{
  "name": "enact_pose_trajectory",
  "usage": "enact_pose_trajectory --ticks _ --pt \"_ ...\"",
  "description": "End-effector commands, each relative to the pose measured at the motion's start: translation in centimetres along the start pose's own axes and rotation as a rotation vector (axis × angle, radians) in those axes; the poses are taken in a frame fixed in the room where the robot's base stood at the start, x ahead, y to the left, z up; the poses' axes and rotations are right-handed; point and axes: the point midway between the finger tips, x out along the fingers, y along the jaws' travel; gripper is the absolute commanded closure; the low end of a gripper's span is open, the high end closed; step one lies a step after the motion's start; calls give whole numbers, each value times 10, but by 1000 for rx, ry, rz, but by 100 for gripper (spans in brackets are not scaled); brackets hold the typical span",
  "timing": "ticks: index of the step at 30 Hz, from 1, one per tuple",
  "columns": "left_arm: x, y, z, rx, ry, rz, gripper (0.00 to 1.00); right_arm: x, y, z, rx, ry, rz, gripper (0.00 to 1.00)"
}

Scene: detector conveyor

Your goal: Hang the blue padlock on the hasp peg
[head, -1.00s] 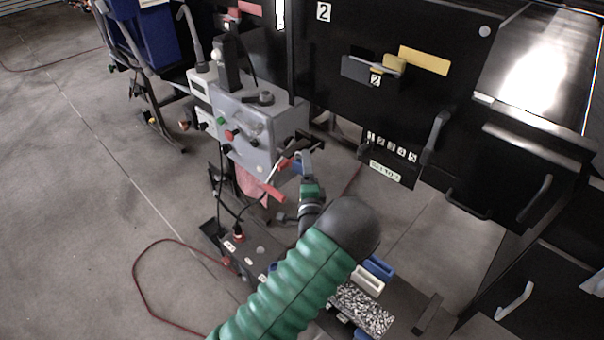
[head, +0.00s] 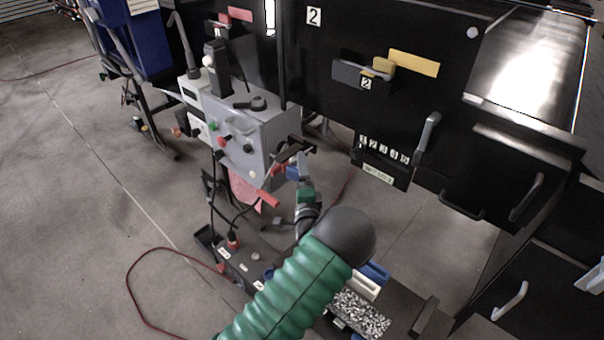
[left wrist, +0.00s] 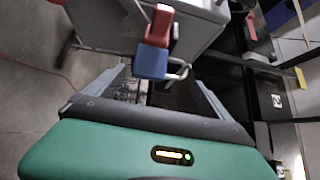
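The blue padlock (left wrist: 151,62) hangs by the grey box in the left wrist view, with its pale shackle (left wrist: 180,70) pointing right. A red piece (left wrist: 160,25) sits directly against it. In the head view the padlock (head: 291,172) is a small blue patch by my gripper. My left gripper (head: 299,174) is at the box's right side. In the left wrist view its two fingers (left wrist: 152,92) are spread apart, with the padlock ahead of the gap and not clearly gripped. I cannot clearly pick out the hasp peg. My right gripper is not in view.
The grey control box (head: 250,135) with knobs stands left of my gripper. A red handle (head: 267,198) and pink cloth (head: 243,188) hang below it. The black cabinet (head: 400,30) fills the right. A low black unit (head: 240,262) and red cable (head: 135,285) are on the floor.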

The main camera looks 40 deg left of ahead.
Motion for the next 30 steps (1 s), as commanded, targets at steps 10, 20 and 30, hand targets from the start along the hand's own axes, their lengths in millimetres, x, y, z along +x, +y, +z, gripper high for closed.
enact_pose_trajectory --ticks 10,20,30 --pt "-2 0 0 0 0 2 1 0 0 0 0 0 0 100" --pt "-71 0 -2 3 4 4 1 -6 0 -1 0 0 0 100" --pt "-155 2 -1 1 3 3 1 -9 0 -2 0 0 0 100"
